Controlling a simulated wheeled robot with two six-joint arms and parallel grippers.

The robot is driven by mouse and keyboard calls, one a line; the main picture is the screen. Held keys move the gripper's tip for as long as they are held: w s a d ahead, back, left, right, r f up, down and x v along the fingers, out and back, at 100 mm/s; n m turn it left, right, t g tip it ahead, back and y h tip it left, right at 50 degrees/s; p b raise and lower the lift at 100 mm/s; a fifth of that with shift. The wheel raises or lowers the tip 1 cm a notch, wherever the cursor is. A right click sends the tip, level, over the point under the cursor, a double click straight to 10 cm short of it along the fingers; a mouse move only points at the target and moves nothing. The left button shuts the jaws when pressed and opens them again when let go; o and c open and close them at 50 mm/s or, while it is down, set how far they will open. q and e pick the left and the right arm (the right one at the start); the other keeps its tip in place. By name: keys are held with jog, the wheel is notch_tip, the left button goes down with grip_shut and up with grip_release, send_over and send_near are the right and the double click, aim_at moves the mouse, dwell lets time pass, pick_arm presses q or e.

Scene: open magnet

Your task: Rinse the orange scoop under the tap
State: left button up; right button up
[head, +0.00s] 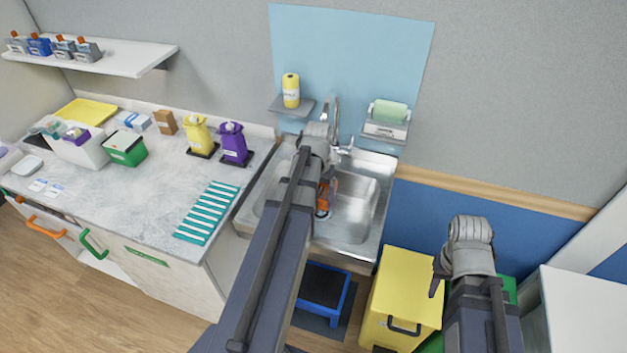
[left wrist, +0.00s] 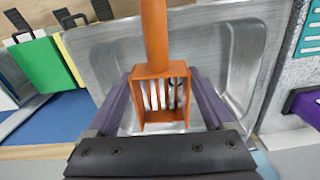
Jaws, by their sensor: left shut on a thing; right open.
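The orange scoop (head: 324,196) is over the sink basin (head: 358,205), partly hidden behind my left arm in the head view. In the left wrist view the orange scoop (left wrist: 158,122) shows a square head with pale streaks inside and a round handle. My left gripper (left wrist: 160,95) is shut on it, a purple finger on each side of the head. The tap (head: 335,118) rises at the back of the sink, close behind my left wrist. I cannot tell if water runs. My right gripper (head: 438,275) is open and empty, beside the yellow bin.
On the left counter are a teal striped mat (head: 208,212), yellow (head: 198,135) and purple (head: 234,143) dispensers. A shelf with a yellow bottle (head: 291,90) hangs above.

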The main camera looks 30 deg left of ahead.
pick_arm(q)
jog(key=s+d+r+p, duration=0.2)
jog(key=s+r+p, duration=0.2)
jog(key=shift+s+d, duration=0.15)
jog(key=shift+d, duration=0.2)
dwell(0.6)
